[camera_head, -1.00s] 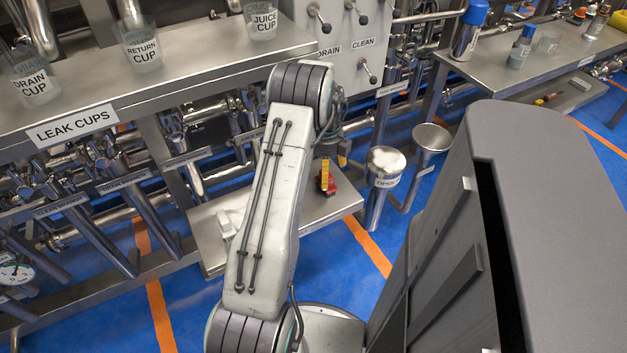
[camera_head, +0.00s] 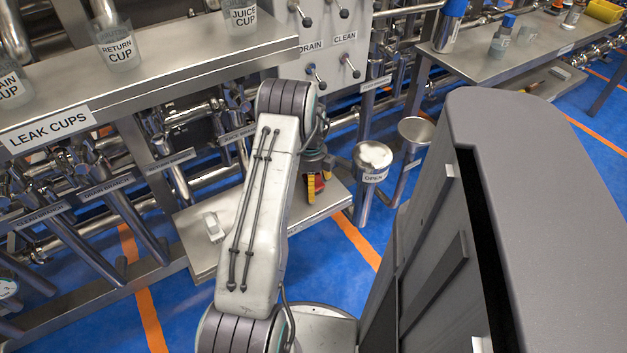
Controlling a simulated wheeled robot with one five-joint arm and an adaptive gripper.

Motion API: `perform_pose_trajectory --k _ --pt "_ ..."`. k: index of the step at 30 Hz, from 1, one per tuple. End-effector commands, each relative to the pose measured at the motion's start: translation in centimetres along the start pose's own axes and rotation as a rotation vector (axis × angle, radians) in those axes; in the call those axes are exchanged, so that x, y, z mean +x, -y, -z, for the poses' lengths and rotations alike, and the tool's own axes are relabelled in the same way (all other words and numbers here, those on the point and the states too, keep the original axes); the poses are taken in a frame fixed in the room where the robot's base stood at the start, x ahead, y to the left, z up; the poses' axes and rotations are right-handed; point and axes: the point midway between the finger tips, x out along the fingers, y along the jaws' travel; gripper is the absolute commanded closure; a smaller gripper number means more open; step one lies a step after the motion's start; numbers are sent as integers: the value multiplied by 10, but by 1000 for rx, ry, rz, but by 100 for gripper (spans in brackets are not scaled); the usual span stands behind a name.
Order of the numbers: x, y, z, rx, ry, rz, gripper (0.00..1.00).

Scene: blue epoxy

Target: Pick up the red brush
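The red brush (camera_head: 320,184) is on the low steel shelf, just right of my arm's forearm. Only a small red part of it shows. My gripper (camera_head: 317,178) hangs from the dark wrist, directly over the brush. A yellow upright piece, which looks like one of its fingers, stands in front of the red. The fingers and brush overlap in this view, so I cannot tell whether they touch or whether the gripper is open.
The low shelf (camera_head: 203,262) also holds a small pale object (camera_head: 213,227) at left. An open cup (camera_head: 374,157) and a metal funnel (camera_head: 416,130) stand right of the gripper. The bench (camera_head: 150,88) with labelled cups is above left.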

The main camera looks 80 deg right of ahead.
Motion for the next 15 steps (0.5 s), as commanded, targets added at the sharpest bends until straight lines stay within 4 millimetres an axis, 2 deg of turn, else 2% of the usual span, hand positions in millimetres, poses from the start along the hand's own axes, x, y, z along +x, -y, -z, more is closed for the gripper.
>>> perform_pose_trajectory --k 3,15 --pt "0 0 0 0 0 0 18" --pt "0 0 0 0 0 0 53"
